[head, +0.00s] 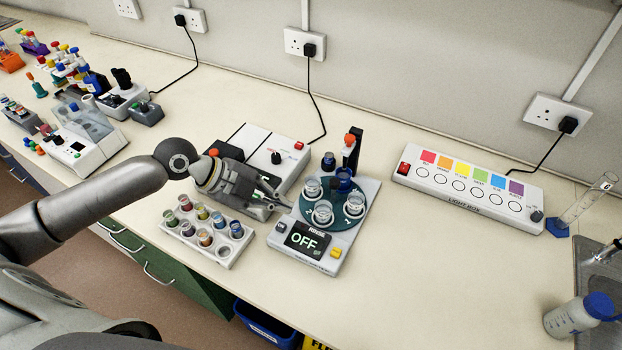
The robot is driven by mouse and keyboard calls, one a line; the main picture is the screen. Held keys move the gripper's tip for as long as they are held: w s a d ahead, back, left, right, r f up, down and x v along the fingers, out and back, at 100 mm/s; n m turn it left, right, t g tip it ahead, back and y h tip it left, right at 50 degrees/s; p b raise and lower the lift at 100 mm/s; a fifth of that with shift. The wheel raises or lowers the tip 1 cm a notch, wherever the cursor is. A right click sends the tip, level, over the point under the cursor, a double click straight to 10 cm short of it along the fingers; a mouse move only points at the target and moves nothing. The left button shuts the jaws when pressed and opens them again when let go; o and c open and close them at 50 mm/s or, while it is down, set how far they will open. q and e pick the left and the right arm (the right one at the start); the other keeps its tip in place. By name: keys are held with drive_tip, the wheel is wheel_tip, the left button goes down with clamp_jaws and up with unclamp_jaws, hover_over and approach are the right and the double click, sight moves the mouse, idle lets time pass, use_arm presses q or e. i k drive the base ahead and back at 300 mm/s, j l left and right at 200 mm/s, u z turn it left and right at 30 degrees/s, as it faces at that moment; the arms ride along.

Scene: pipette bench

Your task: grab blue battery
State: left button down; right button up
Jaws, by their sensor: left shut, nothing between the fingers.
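No item is clearly recognisable as a blue battery at this size. Small blue candidates are a dark blue cylinder (328,162) behind the rinse device and a blue-topped piece (236,229) at the right of a white rack. My left gripper (286,203) is shut and empty. It is beside the left edge of the rinse device's round teal plate (333,231), behind and to the right of the rack, apart from both blue pieces. My right gripper is not in view.
The rinse device (322,262) reads OFF and carries several clear cups. The white rack (222,262) holds several coloured pieces. A white box (275,141) stands behind my gripper. A light box (465,191) lies right, and a blue-capped bottle (571,318) front right.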

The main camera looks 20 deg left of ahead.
sight(328, 157)
drive_tip(key=j+z, duration=0.45)
drive_tip(key=k+j+z, duration=0.15)
drive_tip(key=j+z, duration=0.3)
drive_tip(key=k+j+z, duration=0.2)
drive_tip(key=j+z, duration=0.2)
